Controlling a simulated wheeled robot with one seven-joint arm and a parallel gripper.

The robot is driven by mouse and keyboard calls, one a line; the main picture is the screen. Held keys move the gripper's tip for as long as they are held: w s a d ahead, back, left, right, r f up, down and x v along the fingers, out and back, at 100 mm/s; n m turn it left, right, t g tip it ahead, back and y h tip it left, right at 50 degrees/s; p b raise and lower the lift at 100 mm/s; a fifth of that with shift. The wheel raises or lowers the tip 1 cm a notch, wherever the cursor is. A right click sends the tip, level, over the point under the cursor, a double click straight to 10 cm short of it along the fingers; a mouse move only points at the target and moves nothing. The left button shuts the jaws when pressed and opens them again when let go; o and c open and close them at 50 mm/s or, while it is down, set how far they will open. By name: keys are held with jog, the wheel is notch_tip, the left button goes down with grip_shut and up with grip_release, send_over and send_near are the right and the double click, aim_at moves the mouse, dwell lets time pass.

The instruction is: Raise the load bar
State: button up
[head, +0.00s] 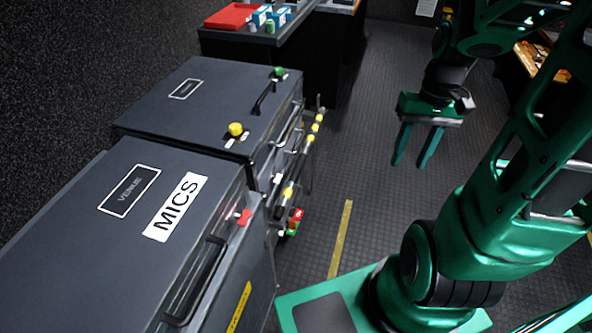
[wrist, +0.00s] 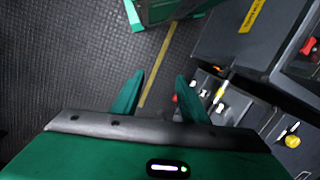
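What looks like the load bar (head: 315,128) is a thin dark bar with yellow bands. In the head view it runs along the aisle side of the dark grey cases, below their lids. In the wrist view a yellow-banded piece, probably the same bar (wrist: 220,92), shows right of the fingers, partly cut off from clear sight. My gripper (head: 410,163) is over the aisle floor, to the right of the bar and apart from it. Its two green fingers point down and stand apart with nothing between them. The fingers also show in the wrist view (wrist: 159,76).
A case marked MICS (head: 90,235) stands in front, and another case (head: 215,105) with yellow and green knobs stands behind it. A red-and-green block (head: 294,220) sits low beside them. A table with a red tray (head: 230,16) is at the back. The aisle floor (head: 345,170) is clear.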

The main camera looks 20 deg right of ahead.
jog(key=w+a+f+n+y, duration=0.1)
jog(key=w+f+n+y, duration=0.15)
jog(key=w+f, duration=0.65)
jog(key=m+t+y, duration=0.6)
jog(key=t+y, duration=0.5)
jog(key=t, duration=0.1)
send_near(297, 169)
jog(key=shift+n, duration=0.25)
jog(key=x, duration=0.3)
jog(key=f+x, duration=0.1)
jog(key=x, duration=0.2)
jog(key=w+x, duration=0.1)
jog(key=x, duration=0.3)
jog(key=shift+w+d+f, duration=0.1)
jog(key=shift+d+f, duration=0.15)
jog(key=shift+d, duration=0.05)
